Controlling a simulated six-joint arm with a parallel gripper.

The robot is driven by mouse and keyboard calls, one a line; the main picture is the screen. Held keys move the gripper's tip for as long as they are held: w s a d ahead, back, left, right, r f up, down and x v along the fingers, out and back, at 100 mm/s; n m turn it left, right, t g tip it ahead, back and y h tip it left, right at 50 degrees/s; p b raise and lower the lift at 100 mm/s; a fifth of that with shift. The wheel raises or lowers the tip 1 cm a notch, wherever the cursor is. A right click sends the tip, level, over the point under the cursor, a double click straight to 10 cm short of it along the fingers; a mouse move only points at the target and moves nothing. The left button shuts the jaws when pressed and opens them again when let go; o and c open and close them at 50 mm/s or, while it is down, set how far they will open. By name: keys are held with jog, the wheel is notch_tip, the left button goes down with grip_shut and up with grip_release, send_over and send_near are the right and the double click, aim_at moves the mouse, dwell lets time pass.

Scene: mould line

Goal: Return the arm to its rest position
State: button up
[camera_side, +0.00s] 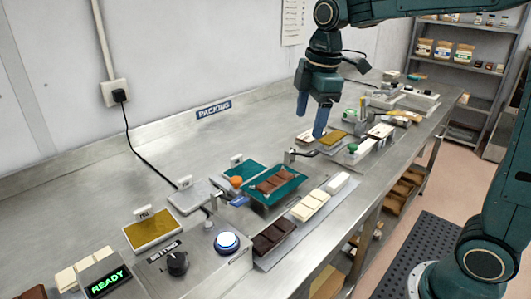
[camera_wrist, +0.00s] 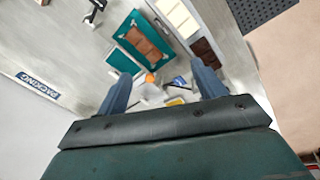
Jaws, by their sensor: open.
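My gripper (camera_side: 312,120) is open and empty, raised above the steel bench. Its two blue fingers stand apart in the wrist view (camera_wrist: 162,88), with nothing between them but the bench far below. A brown chocolate bar (camera_side: 275,182) lies in a teal mould (camera_side: 290,183) below and to the left of my gripper in the side view. The same bar (camera_wrist: 147,41) and mould (camera_wrist: 116,58) show at the top of the wrist view.
A dark bar (camera_side: 273,236) and a white bar (camera_side: 309,205) lie on a strip along the front edge. A control box with a black knob (camera_side: 177,262), a lit button (camera_side: 227,242) and a READY display (camera_side: 108,282) stands at the near end. The air around my gripper is clear.

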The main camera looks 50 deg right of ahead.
jog(key=s+f+m+t, duration=0.1)
jog(key=s+m+t, duration=0.1)
jog(key=s+m, duration=0.4)
jog(key=s+a+f+m+t, duration=0.1)
jog(key=s+m, duration=0.5)
jog(key=s, duration=0.8)
jog(key=shift+a+f+t, duration=0.3)
jog(key=shift+t, duration=0.1)
